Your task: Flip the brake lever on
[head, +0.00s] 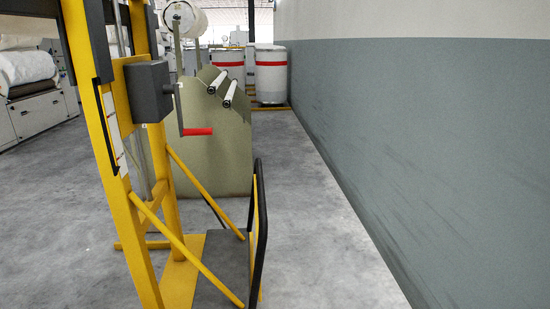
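A yellow upright frame (118,205) stands at the left front. A dark grey box (150,91) is fixed to it. A grey crank arm (179,110) hangs down from the right side of the box and ends in a red handle (197,131) pointing right. A black bar (100,60) runs along the upper part of the near post. I cannot tell for sure which part is the brake lever or how it is set. My gripper is not in view, and nothing of my arm shows.
A black rail (257,230) and yellow braces stand over the frame's base plate (221,257). Behind is an olive machine (215,152) with rollers. White drums with red bands (270,75) stand farther back. Concrete floor is clear right of the rail, up to the grey-green wall (430,140).

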